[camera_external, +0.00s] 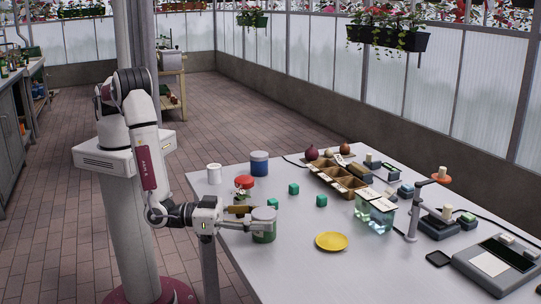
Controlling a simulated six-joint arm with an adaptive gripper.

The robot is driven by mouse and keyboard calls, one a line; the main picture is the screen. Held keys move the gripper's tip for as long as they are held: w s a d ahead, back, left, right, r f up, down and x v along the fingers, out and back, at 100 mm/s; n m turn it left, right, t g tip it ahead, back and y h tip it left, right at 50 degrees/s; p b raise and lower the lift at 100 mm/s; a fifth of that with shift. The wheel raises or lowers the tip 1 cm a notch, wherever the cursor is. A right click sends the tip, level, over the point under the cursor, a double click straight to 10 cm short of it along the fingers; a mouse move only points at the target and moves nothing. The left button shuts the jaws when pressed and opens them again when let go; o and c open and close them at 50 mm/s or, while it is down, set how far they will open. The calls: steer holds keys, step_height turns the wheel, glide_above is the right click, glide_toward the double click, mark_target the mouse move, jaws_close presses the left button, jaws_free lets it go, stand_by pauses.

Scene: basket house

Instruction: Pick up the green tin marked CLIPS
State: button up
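A green tin with a pale lid (264,231) stands upright near the left edge of the table. Any lettering on it is too small to read. My gripper (252,223) is low over the table's left edge and points right, with its fingertips at the tin's left side. I cannot tell whether the fingers touch the tin or stand around it, or how far apart they are. The far finger and part of the tin's side are hard to make out.
Behind the gripper are a red-topped item (244,182), a blue tin (259,164) and a white cylinder (214,174). Green cubes (293,188) and a yellow plate (331,241) lie to the right. A divided wooden box (340,180) and clear containers (375,212) stand farther right.

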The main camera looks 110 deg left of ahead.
mark_target(262, 213)
steer(key=shift+r, duration=0.2)
steer(key=shift+c, duration=0.2)
steer(key=shift+r, duration=4.8)
